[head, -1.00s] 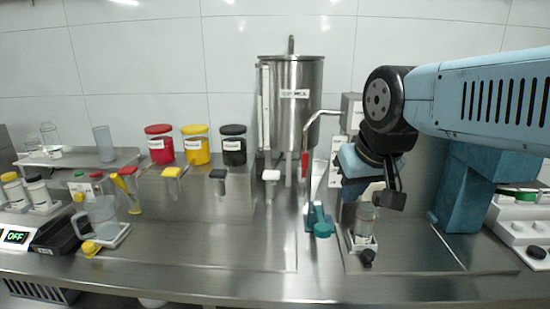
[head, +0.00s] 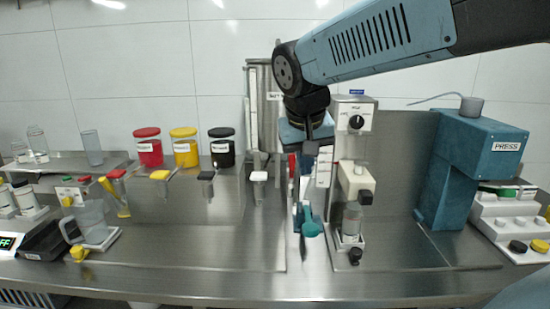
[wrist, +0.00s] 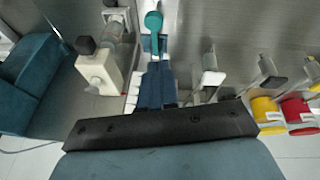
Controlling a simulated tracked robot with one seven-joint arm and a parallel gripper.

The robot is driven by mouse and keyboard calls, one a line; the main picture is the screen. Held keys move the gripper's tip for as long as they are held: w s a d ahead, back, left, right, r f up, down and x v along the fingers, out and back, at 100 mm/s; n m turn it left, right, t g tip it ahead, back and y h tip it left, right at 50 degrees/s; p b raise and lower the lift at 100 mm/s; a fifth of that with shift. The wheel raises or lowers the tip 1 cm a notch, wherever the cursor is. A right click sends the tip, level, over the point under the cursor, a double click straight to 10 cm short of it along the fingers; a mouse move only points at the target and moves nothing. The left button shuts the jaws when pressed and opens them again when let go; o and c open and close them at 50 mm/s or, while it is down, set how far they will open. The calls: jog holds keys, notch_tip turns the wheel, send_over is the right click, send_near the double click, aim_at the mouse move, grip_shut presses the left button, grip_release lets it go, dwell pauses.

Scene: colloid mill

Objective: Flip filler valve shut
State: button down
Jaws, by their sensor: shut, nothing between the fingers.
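My gripper (wrist: 155,68) is shut and empty, with dark blue fingers pointing down. In the wrist view the teal round-ended handle (wrist: 153,22) lies just beyond the fingertips; I cannot tell if they touch. In the head view this teal handle (head: 312,228) stands low on the bench below my wrist. Several taps hang along the steel ledge; the white one (head: 259,177) is under the steel tank (head: 270,110), left of my gripper. It also shows in the wrist view (wrist: 212,78). No readable label shows which part is the filler valve. My wrist partly hides the tank and a red handle.
Right of my gripper stands the mill unit with a black dial (head: 356,122), a white body (head: 357,179) and a clear cylinder (head: 352,216). A teal press (head: 475,150) is farther right. Red, yellow and black jars (head: 184,147) stand left.

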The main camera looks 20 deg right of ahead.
aim_at(292, 162)
jog(key=w+a+m+h, duration=0.1)
jog(key=w+a, duration=0.3)
jog(key=w, duration=0.5)
jog(key=w+a+m+g+h, duration=0.1)
jog(key=w+a+h, duration=0.3)
jog(key=w, duration=0.6)
jog(key=shift+a+r+m, duration=0.25)
jog(key=shift+r+m, duration=0.15)
jog(key=shift+m, duration=0.4)
jog(key=shift+w, duration=0.1)
jog(key=d+f, duration=0.7)
jog(key=d, duration=0.2)
jog(key=shift+w+d+f, duration=0.3)
jog(key=shift+w+f, duration=0.1)
jog(key=shift+w, duration=0.05)
